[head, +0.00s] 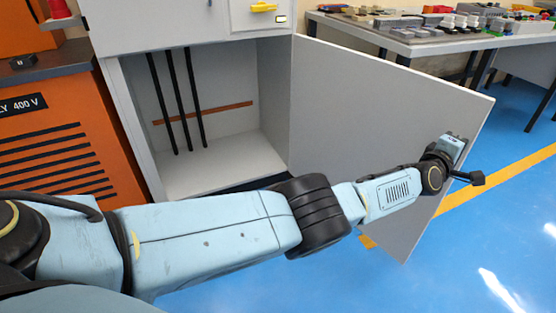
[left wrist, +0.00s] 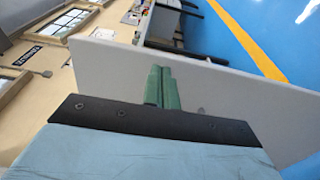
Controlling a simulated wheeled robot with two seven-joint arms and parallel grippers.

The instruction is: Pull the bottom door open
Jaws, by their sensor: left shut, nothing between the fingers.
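The bottom door (head: 370,105) is a grey panel, swung wide open from the right side of the cabinet's lower compartment. Its inner face shows in the head view. My left arm reaches across in front of the opening, and my left gripper (head: 453,145) is by the door's free end; its fingertips are hard to see there. In the left wrist view the green fingers (left wrist: 162,87) are shut together and empty, close in front of the door panel (left wrist: 100,65). I cannot tell whether they touch it. My right gripper is not in view.
The open compartment (head: 225,155) holds black vertical bars and a copper-coloured strip. An upper door with a yellow handle (head: 263,7) is above. An orange machine (head: 60,140) stands left. A workbench (head: 440,42) with parts is at the back right. Blue floor (head: 510,215) is clear at right.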

